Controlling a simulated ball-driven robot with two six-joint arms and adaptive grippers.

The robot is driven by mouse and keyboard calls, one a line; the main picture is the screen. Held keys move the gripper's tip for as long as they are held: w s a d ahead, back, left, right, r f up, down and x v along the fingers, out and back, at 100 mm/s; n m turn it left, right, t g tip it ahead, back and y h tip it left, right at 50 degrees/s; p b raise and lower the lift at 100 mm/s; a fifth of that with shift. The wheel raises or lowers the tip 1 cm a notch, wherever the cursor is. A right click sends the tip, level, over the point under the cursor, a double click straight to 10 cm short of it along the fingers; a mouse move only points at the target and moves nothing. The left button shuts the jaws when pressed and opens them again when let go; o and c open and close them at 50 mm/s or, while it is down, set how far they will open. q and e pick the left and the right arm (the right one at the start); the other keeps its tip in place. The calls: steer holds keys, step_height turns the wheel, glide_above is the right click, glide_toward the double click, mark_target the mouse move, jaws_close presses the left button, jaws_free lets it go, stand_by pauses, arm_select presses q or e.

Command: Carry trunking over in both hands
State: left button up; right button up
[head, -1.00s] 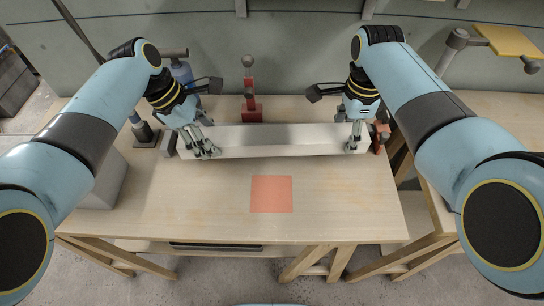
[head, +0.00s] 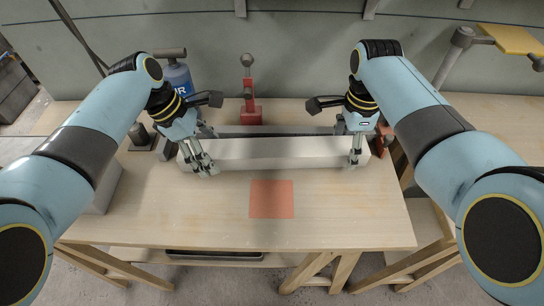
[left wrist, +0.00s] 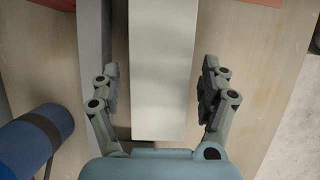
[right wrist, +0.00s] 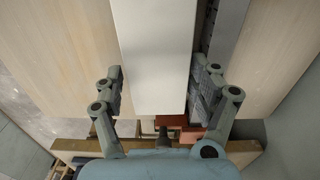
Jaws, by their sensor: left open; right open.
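The trunking, a long white bar (head: 275,153), lies crosswise on the wooden table, behind an orange-red square (head: 271,199). My left gripper (head: 204,152) is open above its left end, with fingers either side; the left wrist view shows the trunking (left wrist: 162,60) between the spread fingers (left wrist: 160,78), gaps on both sides. My right gripper (head: 350,146) is open around the right end; in the right wrist view the trunking (right wrist: 155,50) runs between its fingers (right wrist: 157,78). I cannot tell whether the right fingers touch it.
A dark grey strip (head: 265,130) lies just behind the trunking. A red clamp-like tool (head: 250,112) stands at the back. A blue bottle (head: 178,77) is behind my left gripper, and a red-brown block (head: 386,139) is at the right. The table's front is clear.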

arm_select(q)
steer(key=v, duration=0.7)
steer(key=shift+a+r, duration=0.15)
steer(key=shift+r, duration=0.25)
arm_select(e)
steer(key=shift+r, duration=0.15)
step_height(320, 180, up, 8)
steer(key=shift+f, duration=0.15)
arm_select(q)
steer(key=shift+a, duration=0.1)
arm_select(e)
steer(key=shift+f, duration=0.1)
